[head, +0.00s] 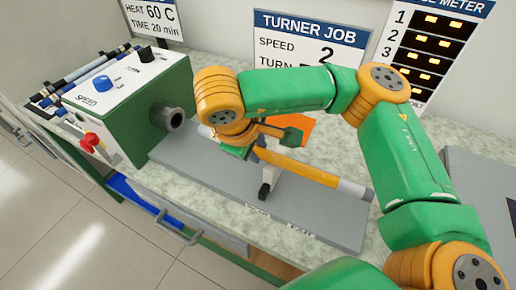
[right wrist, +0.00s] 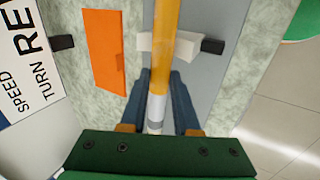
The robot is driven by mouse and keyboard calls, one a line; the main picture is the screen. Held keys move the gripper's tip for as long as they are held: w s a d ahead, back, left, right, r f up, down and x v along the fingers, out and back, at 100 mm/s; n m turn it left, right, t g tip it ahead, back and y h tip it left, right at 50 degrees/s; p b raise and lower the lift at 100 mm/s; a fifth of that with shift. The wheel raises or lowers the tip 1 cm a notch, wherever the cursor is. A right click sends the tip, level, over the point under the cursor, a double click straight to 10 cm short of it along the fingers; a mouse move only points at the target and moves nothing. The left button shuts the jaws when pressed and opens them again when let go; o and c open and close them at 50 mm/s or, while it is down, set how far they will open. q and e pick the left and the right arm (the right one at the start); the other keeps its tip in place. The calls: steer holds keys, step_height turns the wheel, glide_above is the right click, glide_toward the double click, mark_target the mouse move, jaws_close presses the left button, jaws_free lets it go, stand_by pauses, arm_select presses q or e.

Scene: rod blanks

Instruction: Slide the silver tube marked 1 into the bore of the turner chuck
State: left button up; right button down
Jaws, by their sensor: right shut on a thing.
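A long tube (head: 315,173) lies level, mostly orange-yellow with a silver end section at the right; I cannot read a number on it. In the right wrist view the tube (right wrist: 165,60) runs away from me, with a silver near part and a grey band. My right gripper (head: 256,152) is shut on the tube's left end; its blue fingers (right wrist: 160,95) flank the silver part. The turner chuck (head: 174,118) is a grey ring with a dark bore on the machine's right face. The tube's held end is right of it, apart from it. My left gripper is not in view.
A white support with a black knob (head: 265,190) stands under the tube on the grey bed (head: 330,215). The green-and-white machine (head: 125,90) has a blue dial and red lever. An orange sheet (head: 296,128) lies at the back.

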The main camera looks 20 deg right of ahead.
mark_target(211, 133)
steer(key=shift+w+a, duration=0.1)
stand_by(0.3)
steer(key=w+a, duration=0.1)
steer(key=w+a+p, duration=0.1)
steer(key=w+a, duration=0.1)
steer(key=shift+w, duration=0.3)
steer(key=shift+w+a+p, duration=0.25)
steer(key=shift+w+p, duration=0.1)
steer(key=shift+w, duration=0.1)
steer(key=shift+p, duration=0.3)
stand_by(0.9)
steer(key=shift+w+a+p, duration=0.65)
steer(key=shift+w+a, duration=0.2)
steer(key=shift+w, duration=0.25)
steer(key=shift+w+a+p, duration=0.6)
steer(key=shift+w+a, duration=0.25)
steer(key=shift+w, duration=0.2)
